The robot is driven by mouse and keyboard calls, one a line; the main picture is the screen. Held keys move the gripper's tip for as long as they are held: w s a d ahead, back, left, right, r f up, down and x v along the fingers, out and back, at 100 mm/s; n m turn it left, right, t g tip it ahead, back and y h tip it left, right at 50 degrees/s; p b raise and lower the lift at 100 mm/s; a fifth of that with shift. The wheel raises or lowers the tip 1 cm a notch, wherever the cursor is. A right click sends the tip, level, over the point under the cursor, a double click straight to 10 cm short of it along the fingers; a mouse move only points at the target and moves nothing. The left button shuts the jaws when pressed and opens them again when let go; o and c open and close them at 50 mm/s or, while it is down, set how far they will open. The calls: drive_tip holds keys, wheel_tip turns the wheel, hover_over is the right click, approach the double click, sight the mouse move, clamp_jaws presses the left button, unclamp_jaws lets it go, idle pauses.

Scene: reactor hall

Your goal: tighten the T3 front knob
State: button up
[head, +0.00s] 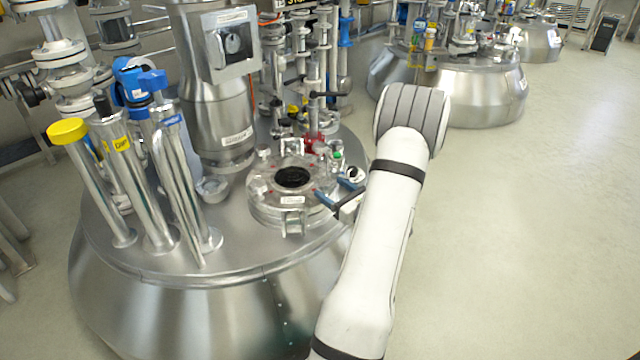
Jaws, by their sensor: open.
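A round steel hatch (262,205) with a dark round window (292,178) sits on top of the nearest reactor tank (180,300). A metal clamp fitting (291,222) is at the hatch's front edge, below a small white label. I cannot read a T3 marking, and I cannot tell for sure which fitting is the front knob. My gripper (335,189), with blue and dark fingers, is open at the hatch's right edge. It is partly hidden behind my white arm. Whether a finger touches anything there is too small to tell.
Several steel tubes (178,185), some with yellow or blue tops, rise at the tank's left. A thick steel column (215,100) stands behind the hatch. Pipes and valves crowd the back. Another tank (475,95) stands farther right. The floor (530,230) at right is clear.

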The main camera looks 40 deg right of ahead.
sight(321, 181)
drive_tip(key=shift+w+b, duration=0.7)
drive_tip(key=shift+w, duration=2.1)
drive_tip(key=shift+c, duration=0.6)
drive_tip(key=c, duration=0.9)
drive_tip(key=shift+d+m+h, duration=0.15)
drive_tip(key=shift+m+h, duration=0.55)
drive_tip(key=shift+h, duration=0.6)
drive_tip(key=o, duration=1)
drive_tip(key=shift+s, duration=0.1)
